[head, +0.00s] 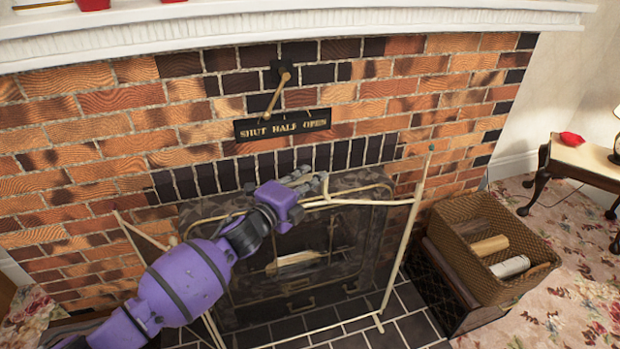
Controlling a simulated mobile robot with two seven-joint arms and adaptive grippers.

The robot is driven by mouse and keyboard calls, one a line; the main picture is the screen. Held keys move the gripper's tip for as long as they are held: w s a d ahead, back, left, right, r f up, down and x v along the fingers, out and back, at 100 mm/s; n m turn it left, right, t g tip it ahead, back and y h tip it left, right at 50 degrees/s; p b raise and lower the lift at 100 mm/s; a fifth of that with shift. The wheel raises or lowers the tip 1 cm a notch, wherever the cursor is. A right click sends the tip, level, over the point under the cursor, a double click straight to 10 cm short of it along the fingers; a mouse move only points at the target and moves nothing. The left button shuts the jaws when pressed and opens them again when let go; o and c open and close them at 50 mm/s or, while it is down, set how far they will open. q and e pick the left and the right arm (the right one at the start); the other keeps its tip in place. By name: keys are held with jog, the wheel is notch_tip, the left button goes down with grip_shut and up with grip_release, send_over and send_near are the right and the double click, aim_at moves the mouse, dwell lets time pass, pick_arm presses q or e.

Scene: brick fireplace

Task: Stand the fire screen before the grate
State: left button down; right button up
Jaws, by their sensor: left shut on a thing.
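The fire screen (405,238) is a thin pale-gold frame in front of the dark fireplace opening. Its right post leans slightly and its lower end is near the dark hearth tiles; I cannot tell whether it touches them. My left arm hides much of its left and middle. My left gripper (314,184) is shut on the screen's top part, near the middle. The grate (303,290) is behind the frame, dark, with pale logs visible in it. My right gripper is not in view.
A wicker basket (455,232) with rolled items stands on a dark box right of the hearth. A small table (585,160) is farther right. The brick wall has a lever (273,97) and a sign (283,125) above the opening. Dark hearth tiles (408,318) are bare in front.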

pick_arm(q)
jog(key=shift+f+b, duration=0.65)
jog(key=shift+f, duration=0.05)
dwell(1.2)
dwell(0.6)
dwell(0.5)
